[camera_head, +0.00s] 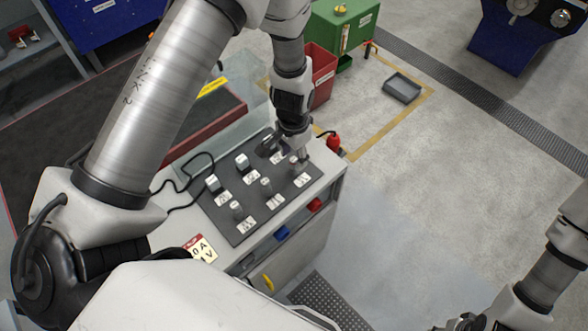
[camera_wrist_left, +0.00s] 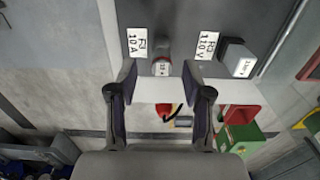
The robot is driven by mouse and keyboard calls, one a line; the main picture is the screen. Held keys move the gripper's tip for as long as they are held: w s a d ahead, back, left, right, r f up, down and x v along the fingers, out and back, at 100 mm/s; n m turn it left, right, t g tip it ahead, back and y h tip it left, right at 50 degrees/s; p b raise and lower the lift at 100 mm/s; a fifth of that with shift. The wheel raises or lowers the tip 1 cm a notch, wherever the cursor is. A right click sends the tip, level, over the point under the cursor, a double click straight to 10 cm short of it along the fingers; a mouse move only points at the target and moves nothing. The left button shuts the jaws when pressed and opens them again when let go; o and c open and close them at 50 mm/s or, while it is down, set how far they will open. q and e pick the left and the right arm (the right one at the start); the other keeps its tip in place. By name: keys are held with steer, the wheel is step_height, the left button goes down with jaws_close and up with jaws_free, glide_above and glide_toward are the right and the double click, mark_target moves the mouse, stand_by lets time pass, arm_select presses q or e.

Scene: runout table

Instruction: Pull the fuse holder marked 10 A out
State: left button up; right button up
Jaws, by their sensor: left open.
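The fuse holder marked 10 A (camera_wrist_left: 161,67) is a grey, round knob with a reddish base, standing on the dark panel (camera_wrist_left: 178,22). Its white label reading 10 A (camera_wrist_left: 137,41) is to its left in the left wrist view. My left gripper (camera_wrist_left: 161,76) is open, with one finger on each side of the holder and a visible gap on both sides. In the head view my left gripper (camera_head: 298,153) is low over the right end of the panel, partly hiding the holder. My right arm shows at the lower right; its fingers are not clear.
Two similar grey holders (camera_head: 266,185) stand in the same row, and white-topped blocks (camera_head: 242,162) stand behind them. A block (camera_wrist_left: 237,58) is close to the right finger. A clear screen (camera_head: 225,95) stands behind the panel. A red bin (camera_head: 321,77) and green box (camera_head: 343,28) are beyond.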

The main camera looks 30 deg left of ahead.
arm_select(q)
steer(key=shift+f, duration=0.85)
steer(key=shift+w+a+f+b, duration=0.1)
steer(key=shift+w+f+b, duration=0.2)
steer(key=shift+f+b, duration=0.2)
steer(key=shift+r, duration=0.1)
arm_select(e)
steer(key=shift+w+f, duration=0.2)
steer(key=shift+f, duration=0.6)
arm_select(q)
steer(key=shift+s, duration=0.2)
arm_select(e)
steer(key=shift+s, duration=0.1)
arm_select(q)
steer(key=shift+w, duration=0.15)
arm_select(e)
steer(key=shift+r, duration=0.1)
arm_select(q)
jaws_close()
steer(key=shift+r+p, duration=0.1)
steer(key=shift+p, duration=0.2)
arm_select(e)
steer(key=shift+r, duration=0.15)
